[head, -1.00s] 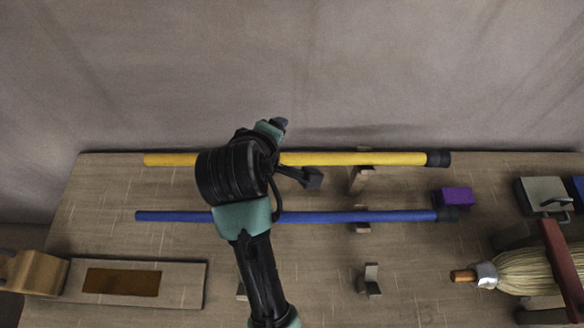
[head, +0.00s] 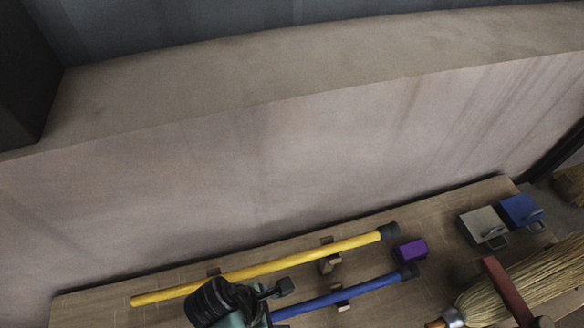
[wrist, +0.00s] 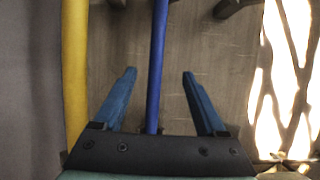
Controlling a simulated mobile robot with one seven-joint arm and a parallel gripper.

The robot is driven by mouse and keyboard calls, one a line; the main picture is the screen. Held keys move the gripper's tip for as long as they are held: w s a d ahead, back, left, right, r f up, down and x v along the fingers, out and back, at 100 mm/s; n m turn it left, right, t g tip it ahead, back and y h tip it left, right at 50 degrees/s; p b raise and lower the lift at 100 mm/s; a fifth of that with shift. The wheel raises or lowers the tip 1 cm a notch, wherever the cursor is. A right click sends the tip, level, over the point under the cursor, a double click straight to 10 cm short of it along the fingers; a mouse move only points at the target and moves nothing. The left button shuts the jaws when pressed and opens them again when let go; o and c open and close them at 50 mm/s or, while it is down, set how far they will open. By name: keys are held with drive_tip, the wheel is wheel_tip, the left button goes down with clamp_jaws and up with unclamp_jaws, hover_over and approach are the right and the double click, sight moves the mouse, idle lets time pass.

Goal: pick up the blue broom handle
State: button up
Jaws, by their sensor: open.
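The blue broom handle (head: 352,292) lies on the table below the yellow handle, with a dark cap at its right end; my arm hides its left part in the head view. In the wrist view the blue handle (wrist: 157,60) runs between the two spread fingers of my gripper (wrist: 159,75), apart from both and nearer the left one. My gripper is open and empty. Its height above the handle is hard to judge. In the head view a dark finger of my gripper (head: 284,287) shows close to the yellow handle.
The yellow handle (head: 280,264) lies parallel and close by, left of my fingers in the wrist view (wrist: 75,70). Small wooden supports (head: 343,299) sit at the handles. A purple block (head: 411,250), grey and blue boxes (head: 484,227), and a straw broom head (head: 515,280) are at the right.

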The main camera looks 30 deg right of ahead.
sight(291, 310)
drive_tip(key=shift+w+p+x, duration=0.15)
drive_tip(key=shift+p+x, duration=0.05)
drive_tip(key=shift+x, duration=1.75)
drive_tip(key=shift+w+p+x, duration=0.15)
drive_tip(key=shift+p+x, duration=0.05)
drive_tip(key=shift+x, duration=1.8)
clamp_jaws()
